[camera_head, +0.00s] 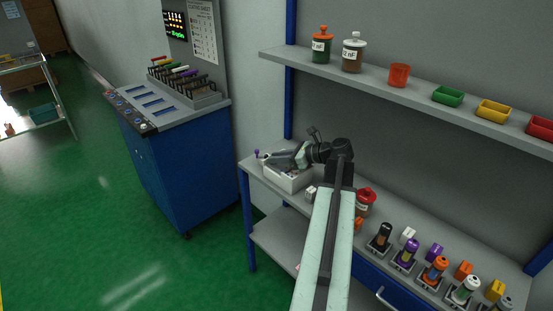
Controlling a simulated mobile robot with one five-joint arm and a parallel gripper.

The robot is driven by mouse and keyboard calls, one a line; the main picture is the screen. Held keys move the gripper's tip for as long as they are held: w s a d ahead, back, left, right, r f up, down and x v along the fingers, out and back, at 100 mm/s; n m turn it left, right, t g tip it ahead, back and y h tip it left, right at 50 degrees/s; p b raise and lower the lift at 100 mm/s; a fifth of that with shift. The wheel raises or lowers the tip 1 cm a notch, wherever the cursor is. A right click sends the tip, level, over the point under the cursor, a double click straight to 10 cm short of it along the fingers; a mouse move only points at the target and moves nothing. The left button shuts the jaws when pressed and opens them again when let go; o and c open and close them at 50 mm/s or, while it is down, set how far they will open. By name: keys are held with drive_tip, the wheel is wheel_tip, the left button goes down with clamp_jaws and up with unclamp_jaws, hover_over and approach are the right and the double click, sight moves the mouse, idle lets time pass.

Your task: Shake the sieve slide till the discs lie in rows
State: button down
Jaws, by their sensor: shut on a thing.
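A small white box-like unit (287,181) stands on the left end of the grey bench; I take it to be the one with the sieve slide. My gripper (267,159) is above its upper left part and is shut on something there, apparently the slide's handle. The grip itself is too small to make out. A small purple-topped piece (257,154) shows just left of the fingertips. My gripper and arm cover much of the unit's top, and the discs cannot be told apart.
A shelf (400,84) with jars and bins hangs above. A blue cabinet (172,160) with a rack stands to the left, with open green floor in front.

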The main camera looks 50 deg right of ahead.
drive_tip(key=s, duration=0.5)
drive_tip(key=shift+s+a, duration=0.15)
drive_tip(key=shift+a, duration=0.05)
drive_tip(key=c, duration=1.6)
unclamp_jaws()
drive_tip(key=shift+s, duration=0.1)
drive_tip(key=shift+r, duration=0.1)
drive_tip(key=p+v, duration=0.3)
drive_tip(key=v, duration=0.4)
drive_tip(key=shift+s, duration=0.3)
drive_tip(key=shift+d, duration=0.15)
drive_tip(key=shift+c, duration=0.4)
